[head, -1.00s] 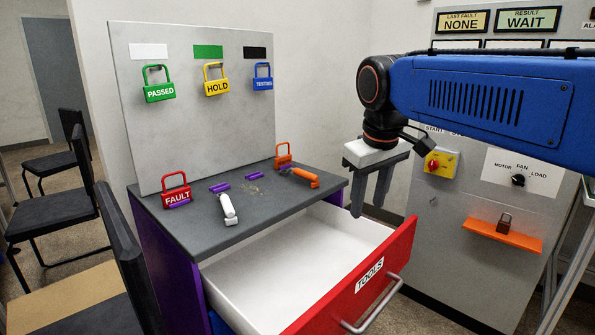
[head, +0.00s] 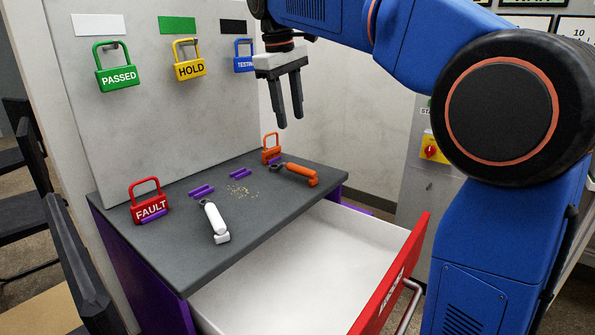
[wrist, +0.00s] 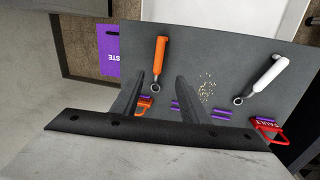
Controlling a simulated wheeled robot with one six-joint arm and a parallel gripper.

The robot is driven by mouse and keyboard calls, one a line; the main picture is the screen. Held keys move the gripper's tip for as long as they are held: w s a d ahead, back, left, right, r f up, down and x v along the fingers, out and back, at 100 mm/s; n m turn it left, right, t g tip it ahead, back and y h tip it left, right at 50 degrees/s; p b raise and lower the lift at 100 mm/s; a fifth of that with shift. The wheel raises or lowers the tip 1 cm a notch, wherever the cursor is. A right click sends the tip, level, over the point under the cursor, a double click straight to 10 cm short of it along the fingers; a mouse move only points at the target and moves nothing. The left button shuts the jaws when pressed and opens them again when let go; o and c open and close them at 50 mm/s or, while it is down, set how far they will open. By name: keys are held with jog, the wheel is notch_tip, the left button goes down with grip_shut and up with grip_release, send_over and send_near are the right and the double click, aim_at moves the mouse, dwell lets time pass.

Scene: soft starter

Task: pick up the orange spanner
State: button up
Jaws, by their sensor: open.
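The orange spanner (head: 299,173) lies on the dark grey bench top at its right side, in front of the orange padlock (head: 271,150). In the wrist view the orange spanner (wrist: 159,62) lies between my two fingers as seen from above, with its ring end nearer the camera. My gripper (head: 289,122) is open and empty. It hangs with fingers pointing down, above the bench and apart from the spanner. A white-handled spanner (head: 214,221) lies on the bench further left; it also shows in the wrist view (wrist: 265,78).
An open drawer (head: 310,275) with a red front juts out below the bench top. A red FAULT padlock (head: 149,203), purple holders (head: 240,173) and small crumbs (head: 240,191) are on the bench. A grey board (head: 150,130) with hanging padlocks stands behind.

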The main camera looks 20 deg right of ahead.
send_over(299, 167)
jog(key=a, duration=0.1)
notch_tip(299, 167, down, 10)
jog(key=shift+d+f, duration=0.25)
jog(key=shift+f, duration=1.1)
jog(key=shift+d+f, duration=0.25)
jog(key=shift+f, duration=1.05)
grip_shut()
